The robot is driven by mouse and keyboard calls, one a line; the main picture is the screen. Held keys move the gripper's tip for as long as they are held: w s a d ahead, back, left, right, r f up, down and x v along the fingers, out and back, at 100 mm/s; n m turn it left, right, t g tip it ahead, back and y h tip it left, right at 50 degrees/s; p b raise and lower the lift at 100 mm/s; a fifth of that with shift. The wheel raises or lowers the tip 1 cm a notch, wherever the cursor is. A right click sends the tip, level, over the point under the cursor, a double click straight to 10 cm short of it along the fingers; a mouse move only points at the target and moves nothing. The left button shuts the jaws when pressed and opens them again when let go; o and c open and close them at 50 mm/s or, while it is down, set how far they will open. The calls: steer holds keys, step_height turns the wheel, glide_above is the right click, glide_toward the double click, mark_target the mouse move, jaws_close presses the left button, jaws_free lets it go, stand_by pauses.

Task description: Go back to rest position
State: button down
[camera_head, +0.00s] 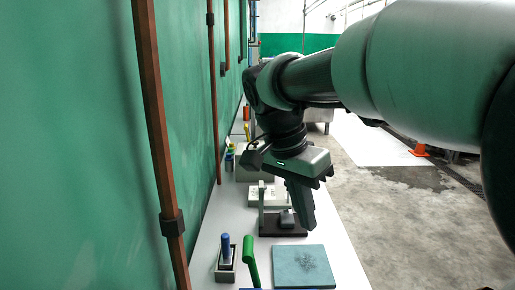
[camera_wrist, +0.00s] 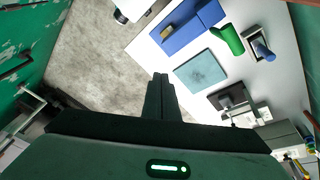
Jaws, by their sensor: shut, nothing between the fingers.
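My gripper (camera_head: 301,207) hangs from my arm over the right edge of the white bench and points down. In the wrist view my gripper (camera_wrist: 160,76) shows its two dark fingers pressed together with nothing between them. It is above and beside the bench, apart from the objects. Below it in the head view is a blue-grey square block (camera_head: 302,267); it also shows in the wrist view (camera_wrist: 200,72). A dark stand (camera_head: 282,226) is partly hidden behind the gripper.
The white bench (camera_head: 205,255) runs along a green wall (camera_head: 80,140) with brown pipes. On it are a green cylinder (camera_head: 250,262), a blue-handled item in a small holder (camera_head: 226,250) and a blue block (camera_wrist: 190,28). Concrete floor (camera_head: 400,220) lies open to the right.

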steer(key=s+d+f+n+t+y, duration=0.1)
steer(key=s+d+f+n+t, duration=0.1)
steer(key=s+n, duration=0.3)
steer(key=s+d+f+n+t+y, duration=0.2)
steer(key=s+d+n, duration=0.1)
steer(key=s+n, duration=0.2)
steer(key=s, duration=0.2)
steer(key=shift+s+f+t, duration=0.25)
steer(key=shift+s+t, duration=0.1)
steer(key=shift+t, duration=0.05)
